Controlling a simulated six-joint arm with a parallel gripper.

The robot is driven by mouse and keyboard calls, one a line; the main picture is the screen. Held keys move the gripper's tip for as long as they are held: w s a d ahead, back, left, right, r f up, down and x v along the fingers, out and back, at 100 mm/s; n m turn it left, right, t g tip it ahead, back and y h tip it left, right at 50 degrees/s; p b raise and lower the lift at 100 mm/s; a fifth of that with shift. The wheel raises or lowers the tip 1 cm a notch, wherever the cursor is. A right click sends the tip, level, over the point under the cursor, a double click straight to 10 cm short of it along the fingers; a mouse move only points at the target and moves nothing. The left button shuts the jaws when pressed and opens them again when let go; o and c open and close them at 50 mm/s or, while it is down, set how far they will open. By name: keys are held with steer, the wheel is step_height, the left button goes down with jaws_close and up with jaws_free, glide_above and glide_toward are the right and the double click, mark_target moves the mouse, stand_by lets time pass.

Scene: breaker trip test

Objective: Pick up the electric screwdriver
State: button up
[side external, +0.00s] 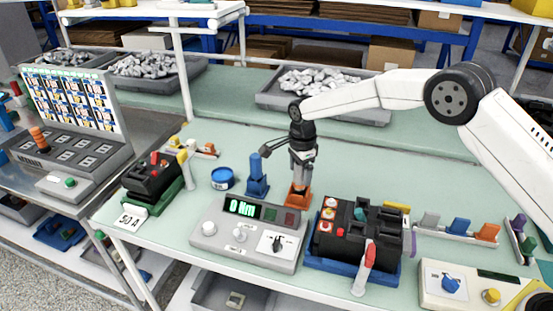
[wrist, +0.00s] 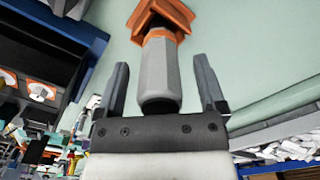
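A grey, cylindrical tool with an orange collar, which looks like the electric screwdriver (side external: 300,173), stands upright in an orange holder (side external: 298,197) on the bench. In the wrist view the grey screwdriver (wrist: 158,75) lies between the two fingers of my gripper (wrist: 162,68), with a visible gap on each side. The orange holder (wrist: 165,18) is beyond it. My gripper (side external: 302,156) is open and low around the tool's upper part in the side view. Its fingers partly cover the tool there.
A blue tool (side external: 256,166) in a blue holder stands just left. A grey bin of metal parts (side external: 262,101) is behind.

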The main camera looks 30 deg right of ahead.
jaws_close()
steer(key=shift+r, duration=0.1)
steer(key=shift+r, duration=5)
steer(key=shift+s+a+r, duration=0.2)
steer(key=shift+s+r, duration=0.25)
steer(key=s+r, duration=0.4)
steer(key=s, duration=0.3)
steer(key=s+a+r, duration=0.1)
steer(key=s+r, duration=0.2)
steer(key=s, duration=0.4)
steer(key=shift+s+a+r, duration=0.3)
steer(key=shift+s+r, duration=0.05)
steer(key=shift+r, duration=0.05)
